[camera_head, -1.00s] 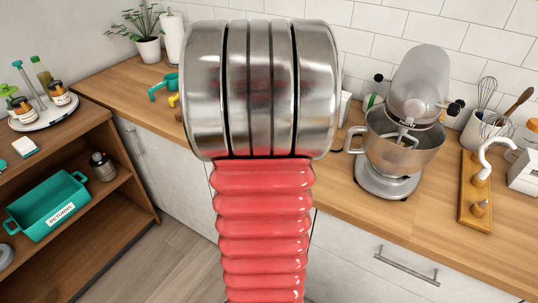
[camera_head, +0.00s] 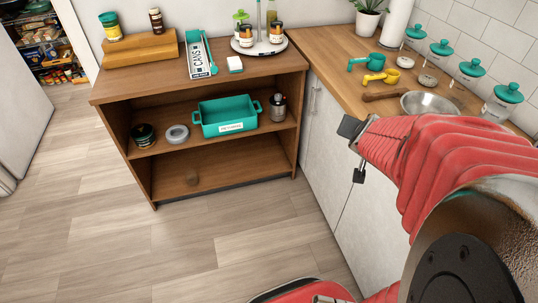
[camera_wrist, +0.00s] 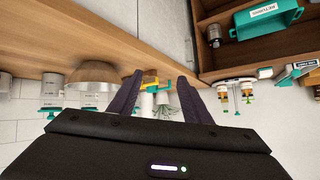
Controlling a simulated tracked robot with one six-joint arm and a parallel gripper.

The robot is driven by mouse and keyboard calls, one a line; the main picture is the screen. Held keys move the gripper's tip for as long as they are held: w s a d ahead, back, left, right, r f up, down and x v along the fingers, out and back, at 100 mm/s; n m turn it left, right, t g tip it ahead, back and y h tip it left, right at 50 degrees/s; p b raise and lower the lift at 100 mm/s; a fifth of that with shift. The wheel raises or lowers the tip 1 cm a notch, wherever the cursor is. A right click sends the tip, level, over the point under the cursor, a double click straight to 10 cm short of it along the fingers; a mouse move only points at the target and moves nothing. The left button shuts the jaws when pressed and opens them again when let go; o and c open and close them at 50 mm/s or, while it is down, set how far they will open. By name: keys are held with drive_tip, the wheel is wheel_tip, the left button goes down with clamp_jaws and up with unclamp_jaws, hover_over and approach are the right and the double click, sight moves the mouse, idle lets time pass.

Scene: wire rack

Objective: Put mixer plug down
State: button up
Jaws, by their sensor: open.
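No mixer plug can be made out in either current view, and the mixer is not in view either. My gripper shows in the wrist view (camera_wrist: 159,90) with its two dark fingers apart and nothing held between them. In the head view my red arm reaches in from the right, and dark parts at its far end show beside the counter front. The wooden counter (camera_head: 335,57) lies beyond it and also crosses the wrist view (camera_wrist: 80,30).
A brown shelf unit (camera_head: 205,85) with a teal bin (camera_head: 228,118) stands left of the counter. Teal (camera_head: 365,63) and yellow (camera_head: 381,78) cups, a metal bowl (camera_head: 432,102) and teal-lidded jars (camera_head: 507,97) stand on the counter. The floor (camera_head: 170,240) at left is clear.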

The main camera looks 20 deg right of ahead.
drive_tip(key=a+r+n+y, duration=0.3)
drive_tip(key=a+n+y, duration=0.2)
drive_tip(key=a, duration=1.2)
drive_tip(key=s+a+n+g+y, duration=0.1)
drive_tip(key=s+a+n+g, duration=0.2)
drive_tip(key=s+a, duration=0.7)
drive_tip(key=shift+s+a+r+n+y, duration=0.3)
drive_tip(key=shift+s+a+r+n, duration=0.1)
drive_tip(key=shift+a+n, duration=0.6)
